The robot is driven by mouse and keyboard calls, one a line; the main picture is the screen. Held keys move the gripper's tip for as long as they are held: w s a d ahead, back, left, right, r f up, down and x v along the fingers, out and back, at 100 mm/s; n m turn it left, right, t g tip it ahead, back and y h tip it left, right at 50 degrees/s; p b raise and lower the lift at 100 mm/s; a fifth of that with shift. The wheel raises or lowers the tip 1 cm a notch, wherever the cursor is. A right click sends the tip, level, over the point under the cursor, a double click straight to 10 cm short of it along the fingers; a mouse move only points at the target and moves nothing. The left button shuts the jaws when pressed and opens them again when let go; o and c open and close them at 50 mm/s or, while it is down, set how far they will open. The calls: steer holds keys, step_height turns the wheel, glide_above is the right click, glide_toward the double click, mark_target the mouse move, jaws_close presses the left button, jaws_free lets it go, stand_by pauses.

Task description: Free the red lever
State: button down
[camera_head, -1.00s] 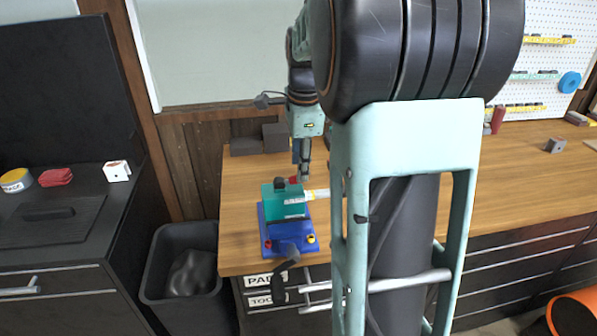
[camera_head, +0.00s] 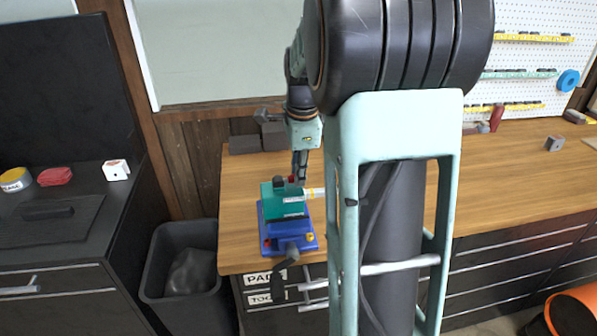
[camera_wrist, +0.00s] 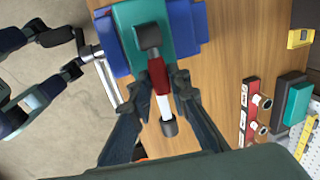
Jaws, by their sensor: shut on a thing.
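A blue-based device (camera_head: 285,240) with a teal body (camera_head: 286,205) stands on the wooden bench. It also shows in the wrist view, as a teal body (camera_wrist: 130,45) on a blue base (camera_wrist: 183,28). A red lever (camera_wrist: 158,76) lies by the dark square block on the teal body; a white rod with a dark end runs on from it towards me. My gripper (camera_wrist: 157,84) is shut on the red lever, with one finger on each side. In the head view my gripper (camera_head: 300,178) reaches down at the body's back right; the lever is mostly hidden there.
A dark crank handle (camera_head: 285,268) hangs over the bench's front edge. A black bin (camera_head: 185,275) stands at the left. Dark blocks (camera_head: 262,138) sit behind the device. The bench to the right (camera_head: 500,170) is mostly clear; my arm hides part of it.

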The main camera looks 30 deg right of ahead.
mark_target(282, 180)
steer(key=shift+a+r, duration=0.1)
steer(key=shift+w+a+r+g+h, duration=0.15)
steer(key=shift+a+r+g+h, duration=0.15)
steer(key=shift+h, duration=0.5)
steer(key=h+b, duration=0.1)
steer(key=a+h+b, duration=0.1)
steer(key=h+b, duration=0.1)
steer(key=shift+w+a+r+n+g, duration=0.1)
steer(key=shift+w+r+n+g, duration=0.1)
steer(key=shift+r+n+g, duration=0.15)
steer(key=h+b, duration=0.1)
steer(key=a+h+b, duration=0.1)
steer(key=h+b, duration=0.1)
steer(key=a+g+h+b, duration=0.1)
steer(key=b, duration=0.1)
steer(key=shift+w+r+h, duration=0.25)
steer(key=shift+r+h, duration=0.05)
steer(key=shift+h, duration=0.1)
steer(key=h+b, duration=0.1)
steer(key=a+h+b, duration=0.1)
steer(key=b, duration=0.1)
steer(key=n+g+h+b, duration=0.1)
steer(key=h, duration=0.1)
steer(key=shift+w+a+r, duration=0.25)
steer(key=shift+a+r, duration=0.05)
steer(key=shift+a, duration=0.05)
steer(key=c, duration=1.8)
jaws_free()
steer(key=shift+a, duration=0.1)
